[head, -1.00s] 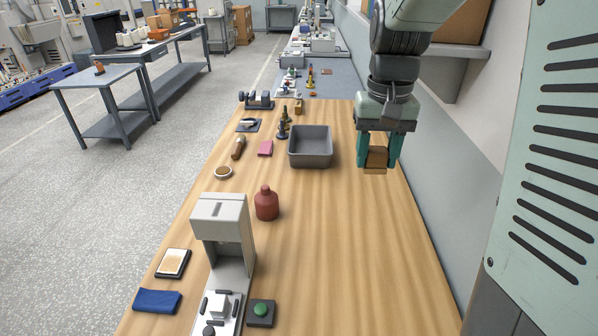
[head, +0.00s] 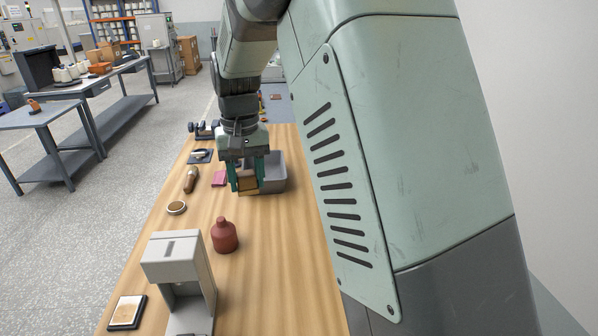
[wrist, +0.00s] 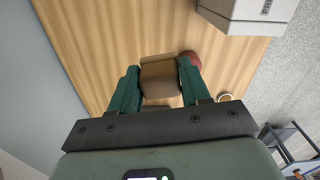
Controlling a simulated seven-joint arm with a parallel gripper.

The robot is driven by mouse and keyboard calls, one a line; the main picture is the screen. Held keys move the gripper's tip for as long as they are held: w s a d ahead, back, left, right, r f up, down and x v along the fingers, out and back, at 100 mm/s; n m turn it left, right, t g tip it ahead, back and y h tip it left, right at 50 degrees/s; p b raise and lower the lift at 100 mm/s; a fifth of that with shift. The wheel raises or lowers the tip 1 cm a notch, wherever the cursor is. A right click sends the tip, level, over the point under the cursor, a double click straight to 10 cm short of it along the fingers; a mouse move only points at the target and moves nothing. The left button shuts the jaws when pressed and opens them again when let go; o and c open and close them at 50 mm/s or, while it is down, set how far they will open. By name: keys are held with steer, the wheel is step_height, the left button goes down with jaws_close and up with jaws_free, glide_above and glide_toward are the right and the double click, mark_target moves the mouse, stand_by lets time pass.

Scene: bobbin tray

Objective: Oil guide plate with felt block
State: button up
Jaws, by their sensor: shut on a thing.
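My gripper (head: 249,186) has green fingers and is shut on a brown felt block (head: 247,180), held up in front of the grey bin. The wrist view shows the block (wrist: 161,82) between both fingers, with a paler tan face on its far side. A black-edged pad with a pale tan top (head: 127,313) lies at the lower left, well away from the gripper. I cannot tell which thing is the guide plate; a small dark plate with a light piece on it (head: 200,156) lies at the back left.
A grey bin (head: 275,183) stands directly behind the gripper. A red bottle (head: 224,237) and a tall grey machine (head: 175,257) stand nearer. A round dish (head: 176,208), a brown-handled tool (head: 191,180) and a pink cloth (head: 219,179) lie left. The wood between bottle and my arm is clear.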

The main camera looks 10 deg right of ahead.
steer(key=a+f+n, duration=0.2)
steer(key=a+f, duration=0.2)
steer(key=a, duration=0.9)
steer(key=n, duration=0.5)
glide_above(126, 310)
step_height(126, 310, down, 17)
steer(key=shift+w+d+f, duration=0.1)
steer(key=shift+d+f, duration=0.05)
steer(key=shift+f, duration=3.4)
steer(key=shift+w+f, duration=0.15)
steer(key=shift+w, duration=1.85)
steer(key=shift+s, duration=1.95)
steer(key=shift+s+a+f, duration=0.1)
steer(key=shift+a, duration=0.15)
steer(key=shift+w, duration=2.1)
steer(key=shift+s+a, duration=0.1)
steer(key=shift+s, duration=2.05)
step_height(126, 310, up, 8)
